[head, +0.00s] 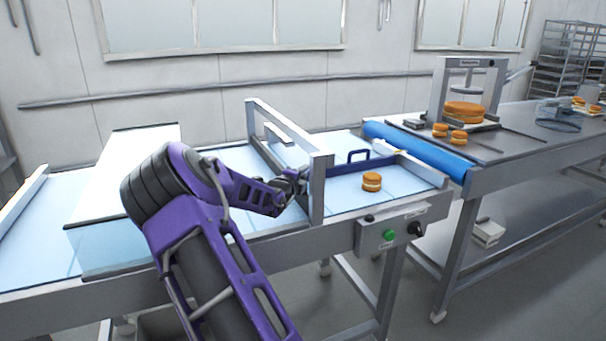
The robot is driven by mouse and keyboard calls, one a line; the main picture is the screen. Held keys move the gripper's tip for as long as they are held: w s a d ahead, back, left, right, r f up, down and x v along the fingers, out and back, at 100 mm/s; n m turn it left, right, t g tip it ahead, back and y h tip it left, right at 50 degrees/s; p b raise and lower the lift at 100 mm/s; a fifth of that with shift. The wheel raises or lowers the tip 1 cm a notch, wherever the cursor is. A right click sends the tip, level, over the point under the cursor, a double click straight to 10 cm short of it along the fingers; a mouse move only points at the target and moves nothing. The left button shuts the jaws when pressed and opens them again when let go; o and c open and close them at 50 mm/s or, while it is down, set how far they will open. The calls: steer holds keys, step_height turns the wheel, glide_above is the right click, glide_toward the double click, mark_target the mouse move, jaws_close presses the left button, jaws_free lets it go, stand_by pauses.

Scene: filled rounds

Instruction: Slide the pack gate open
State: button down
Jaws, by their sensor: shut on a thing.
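The pack gate appears to be the low dark blue bar (384,160) lying across the light blue belt, with a raised loop on it. Its left end passes behind the near post of the grey frame (317,190). My gripper (301,180) is shut at that post, level with the bar's left end. The post and the gripper's own body hide the exact contact. My purple arm reaches in from the lower front. A filled round (371,182) stands on the belt, on the near side of the bar, right of the post.
A control box with a green button (389,235) and black knob is on the conveyor's front. A blue roller (420,145) joins the conveyor to a steel table (535,130) bearing a press and several rounds.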

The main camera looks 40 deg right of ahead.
steer(key=shift+r, duration=0.15)
step_height(320, 180, up, 4)
steer(key=shift+r+p, duration=0.25)
steer(key=shift+p, duration=0.25)
steer(key=c, duration=1.1)
jaws_free()
steer(key=p+v, duration=0.1)
steer(key=v, duration=1.6)
steer(key=shift+s+a, duration=0.1)
steer(key=shift+a, duration=0.1)
